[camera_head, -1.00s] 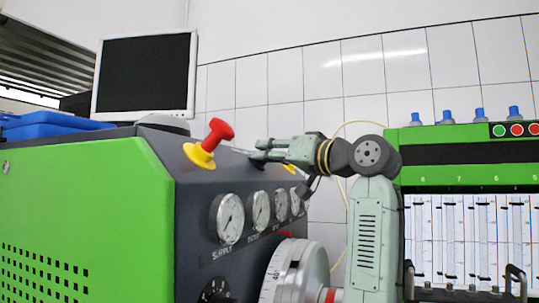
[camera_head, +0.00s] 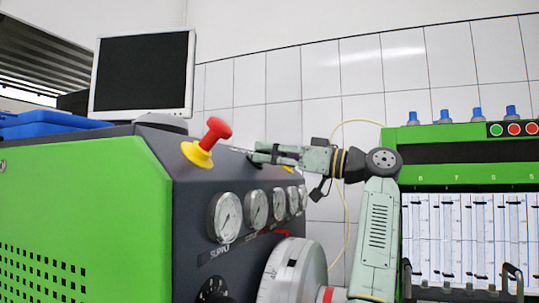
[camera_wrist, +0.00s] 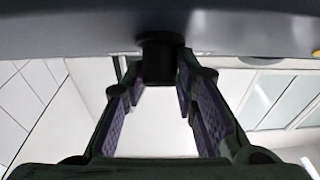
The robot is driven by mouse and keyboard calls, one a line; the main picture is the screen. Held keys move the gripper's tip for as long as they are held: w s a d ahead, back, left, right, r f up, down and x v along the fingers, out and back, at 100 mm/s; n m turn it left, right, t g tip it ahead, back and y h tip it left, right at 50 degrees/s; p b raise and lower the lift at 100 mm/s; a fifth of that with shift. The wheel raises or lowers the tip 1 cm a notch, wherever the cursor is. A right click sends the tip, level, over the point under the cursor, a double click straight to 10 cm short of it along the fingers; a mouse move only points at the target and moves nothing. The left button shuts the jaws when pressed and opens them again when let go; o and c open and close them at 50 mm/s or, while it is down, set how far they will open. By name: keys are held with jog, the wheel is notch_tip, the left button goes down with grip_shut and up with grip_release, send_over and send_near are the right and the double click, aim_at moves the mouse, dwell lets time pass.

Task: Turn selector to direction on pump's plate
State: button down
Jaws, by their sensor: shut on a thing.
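My gripper (camera_head: 258,154) is at the sloped upper panel of the dark grey control console (camera_head: 190,220), to the right of the red and yellow knob. In the wrist view, a black selector knob (camera_wrist: 160,58) sticks out from the grey panel (camera_wrist: 90,25), and the purple-padded fingers of my gripper (camera_wrist: 160,75) are on either side of it, shut on it. In the head view the knob is mostly hidden by the fingers. The pump's plate and the selector's marked directions cannot be made out.
A red button on a yellow base (camera_head: 206,143) stands left of my gripper. Several round gauges (camera_head: 226,217) and a large graduated dial (camera_head: 294,270) are on the console front below. A monitor (camera_head: 143,74) stands behind; a green test bench (camera_head: 470,171) is at right.

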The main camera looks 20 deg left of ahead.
jog(key=c, duration=1.3)
grip_release()
jog(key=d, duration=0.4)
jog(key=d+f, duration=0.1)
jog(key=d, duration=0.3)
jog(key=d+f, duration=0.1)
jog(key=d, duration=0.3)
jog(key=shift+s, duration=0.1)
